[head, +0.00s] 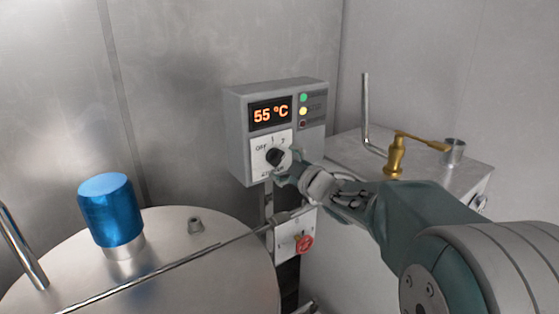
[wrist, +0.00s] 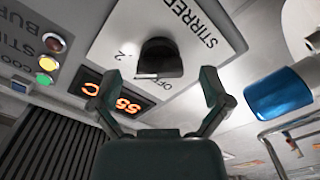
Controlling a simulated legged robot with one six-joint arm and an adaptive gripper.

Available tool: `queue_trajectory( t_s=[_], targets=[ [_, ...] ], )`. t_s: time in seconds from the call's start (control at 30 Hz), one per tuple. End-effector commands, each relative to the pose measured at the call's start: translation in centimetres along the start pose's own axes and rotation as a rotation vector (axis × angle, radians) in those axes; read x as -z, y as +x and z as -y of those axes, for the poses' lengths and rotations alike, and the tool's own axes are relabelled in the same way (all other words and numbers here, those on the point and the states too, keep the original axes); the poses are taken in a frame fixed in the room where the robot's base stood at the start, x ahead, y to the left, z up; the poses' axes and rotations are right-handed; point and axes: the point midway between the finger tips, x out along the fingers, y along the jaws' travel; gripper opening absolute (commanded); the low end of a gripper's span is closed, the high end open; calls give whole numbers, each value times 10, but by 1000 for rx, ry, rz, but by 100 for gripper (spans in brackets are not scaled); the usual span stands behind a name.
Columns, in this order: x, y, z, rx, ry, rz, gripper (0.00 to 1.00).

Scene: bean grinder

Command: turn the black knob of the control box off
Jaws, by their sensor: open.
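The control box (head: 240,132) is a grey box on the wall with an orange "55 °C" display (head: 271,114) and a white dial plate. Its black knob (head: 273,156) sits on the plate, partly hidden by my gripper (head: 284,166) in the head view. In the wrist view the black knob (wrist: 160,58) is just beyond and between the two fingers of my open gripper (wrist: 159,92). The plate is marked "OFF", "2" and "STIRRER" there. I cannot tell whether the fingers touch the knob or exactly which mark it points to.
A large steel drum (head: 180,262) with a blue cylinder (head: 110,211) on top stands at the left. A red knob (head: 304,243) on a white panel is below the box. A steel housing with a brass valve (head: 396,160) is at the right. Indicator lights (head: 303,111) are beside the display.

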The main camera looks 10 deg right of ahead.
Motion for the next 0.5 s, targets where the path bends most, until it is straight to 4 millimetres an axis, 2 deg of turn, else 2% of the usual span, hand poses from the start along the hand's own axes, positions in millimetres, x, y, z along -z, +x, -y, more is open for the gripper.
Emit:
queue_trajectory(
  t_s=[0.17,0.43,0.47,0.5],
  targets=[
    [0,15,0,0,2,1,97],
    [0,16,0,-1,1,1,97],
    [0,16,0,-1,1,1,88],
    [0,16,0,-1,1,1,70]
  ],
)
